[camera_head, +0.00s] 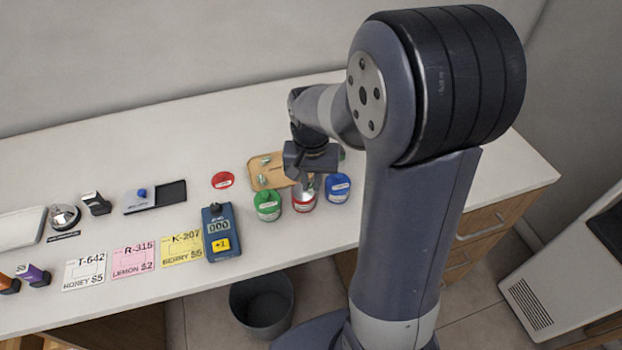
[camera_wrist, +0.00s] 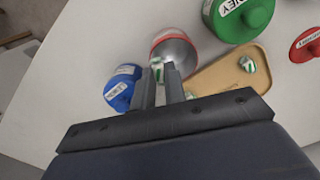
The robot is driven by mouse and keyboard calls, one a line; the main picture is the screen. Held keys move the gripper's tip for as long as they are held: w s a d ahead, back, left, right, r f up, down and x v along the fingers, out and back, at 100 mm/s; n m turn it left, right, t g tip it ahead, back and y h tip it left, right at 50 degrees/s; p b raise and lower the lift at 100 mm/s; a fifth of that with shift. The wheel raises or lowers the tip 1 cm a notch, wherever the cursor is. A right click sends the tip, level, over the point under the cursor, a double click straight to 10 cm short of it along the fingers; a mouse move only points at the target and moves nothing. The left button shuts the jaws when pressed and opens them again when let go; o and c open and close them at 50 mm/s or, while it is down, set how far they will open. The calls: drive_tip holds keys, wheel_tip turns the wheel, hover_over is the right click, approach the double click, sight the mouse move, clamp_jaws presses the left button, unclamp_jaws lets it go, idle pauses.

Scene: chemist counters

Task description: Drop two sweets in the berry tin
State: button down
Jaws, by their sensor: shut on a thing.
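The berry tin (camera_head: 303,201) is red and stands open on the counter between a green tin and a blue tin. It also shows in the wrist view (camera_wrist: 172,44), with its grey inside visible. My gripper (camera_wrist: 158,75) is shut on a green-and-white wrapped sweet (camera_wrist: 157,66), which appears over the near edge of the tin's mouth. In the head view my gripper (camera_head: 308,182) is just above the red tin. A wooden tray (camera_head: 277,180) behind the tins holds more wrapped sweets, one at its far end (camera_wrist: 247,64) and one partly hidden by my gripper (camera_wrist: 190,96).
The red berry lid (camera_head: 222,180) lies flat left of the tray. A blue counter device (camera_head: 221,232) reads 000. Price cards (camera_head: 132,259) lie along the front edge.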

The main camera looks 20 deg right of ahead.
sight(311, 186)
drive_tip(key=c, duration=1.4)
unclamp_jaws()
drive_tip(key=shift+o, duration=0.2)
wheel_tip(311, 186, up, 11)
drive_tip(key=shift+f, duration=0.15)
wheel_tip(311, 186, down, 11)
drive_tip(key=shift+f, duration=0.1)
wheel_tip(311, 186, up, 4)
drive_tip(key=p, duration=0.3)
drive_tip(key=shift+r+p, duration=0.9)
drive_tip(key=shift+r, duration=0.25)
